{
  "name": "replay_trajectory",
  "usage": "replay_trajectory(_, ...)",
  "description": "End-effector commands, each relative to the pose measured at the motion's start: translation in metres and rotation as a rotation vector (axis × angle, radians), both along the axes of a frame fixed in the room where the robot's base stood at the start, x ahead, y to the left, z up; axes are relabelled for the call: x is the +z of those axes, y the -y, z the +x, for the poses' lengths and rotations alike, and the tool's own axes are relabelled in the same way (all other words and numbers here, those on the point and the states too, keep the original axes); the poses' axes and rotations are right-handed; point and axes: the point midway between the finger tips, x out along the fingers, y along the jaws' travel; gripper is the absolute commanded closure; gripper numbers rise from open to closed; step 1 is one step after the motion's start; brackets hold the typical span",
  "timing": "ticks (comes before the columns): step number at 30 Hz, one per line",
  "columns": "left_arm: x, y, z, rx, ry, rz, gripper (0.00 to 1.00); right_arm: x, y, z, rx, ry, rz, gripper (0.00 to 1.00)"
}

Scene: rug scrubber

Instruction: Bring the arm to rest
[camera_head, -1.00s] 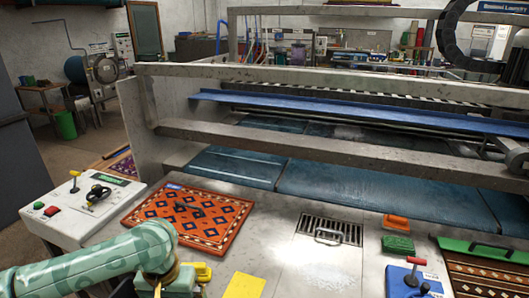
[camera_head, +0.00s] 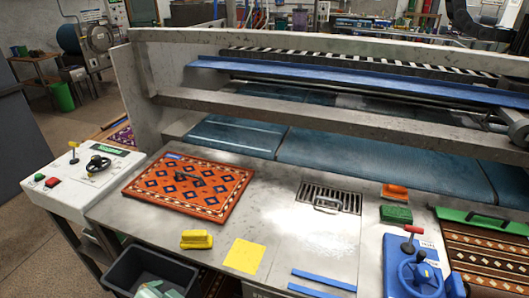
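Neither of my arms nor either gripper shows in the head view. The work counter (camera_head: 275,215) lies in front of me. An orange patterned rug (camera_head: 190,188) lies flat on its left part, with a small dark object (camera_head: 187,177) on it. A yellow brush-like block (camera_head: 196,239) sits on the counter near the front edge, with nothing touching it. A yellow cloth or sheet (camera_head: 244,256) lies to its right.
A dark grey bin (camera_head: 150,262) with pale green pieces stands below the front edge. A control box (camera_head: 75,180) is at left. A drain grate (camera_head: 330,198), orange brush (camera_head: 395,192), green brush (camera_head: 396,214) and blue wheel unit (camera_head: 415,268) are to the right.

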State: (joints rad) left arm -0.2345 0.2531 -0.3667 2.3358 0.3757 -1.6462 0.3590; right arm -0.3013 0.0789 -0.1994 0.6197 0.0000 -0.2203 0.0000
Motion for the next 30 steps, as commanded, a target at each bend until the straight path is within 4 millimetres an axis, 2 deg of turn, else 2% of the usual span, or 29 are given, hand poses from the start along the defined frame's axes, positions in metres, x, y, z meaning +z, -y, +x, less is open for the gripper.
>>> replay_trajectory(3, -0.004, -0.044, -0.027, 0.052, -0.004, 0.147, 0.00, 0.000, 0.000, 0.000, 0.000, 0.000, 0.000, 0.64)
replay_trajectory(6, -0.004, -0.078, -0.050, 0.083, -0.023, 0.276, 0.00, 0.000, 0.000, 0.001, 0.000, 0.001, -0.001, 0.64)
replay_trajectory(10, 0.000, -0.118, -0.081, 0.111, -0.068, 0.436, 0.00, 0.000, 0.001, 0.001, 0.001, 0.001, -0.001, 0.64)
replay_trajectory(11, -0.006, -0.120, -0.082, 0.106, -0.079, 0.447, 0.00, 0.001, 0.001, 0.001, 0.001, 0.001, -0.001, 0.64)
replay_trajectory(17, -0.084, -0.101, -0.074, 0.065, -0.144, 0.359, 0.00, 0.004, 0.001, 0.002, 0.001, 0.003, -0.001, 0.64)
replay_trajectory(23, -0.175, -0.083, -0.089, 0.045, -0.233, 0.255, 0.00, 0.008, 0.001, 0.003, 0.001, 0.006, -0.001, 0.64)
replay_trajectory(26, -0.231, -0.074, -0.110, 0.049, -0.293, 0.188, 0.00, 0.011, 0.001, 0.003, 0.001, 0.007, -0.001, 0.64)
replay_trajectory(27, -0.256, -0.071, -0.124, 0.055, -0.324, 0.157, 0.00, 0.012, 0.001, 0.003, 0.001, 0.007, -0.001, 0.64)
replay_trajectory(29, -0.292, -0.067, -0.149, 0.072, -0.370, 0.110, 0.00, 0.014, 0.001, 0.004, 0.001, 0.007, -0.002, 0.64)
replay_trajectory(30, -0.314, -0.065, -0.169, 0.087, -0.402, 0.079, 0.00, 0.015, 0.001, 0.004, 0.002, 0.008, -0.002, 0.64)
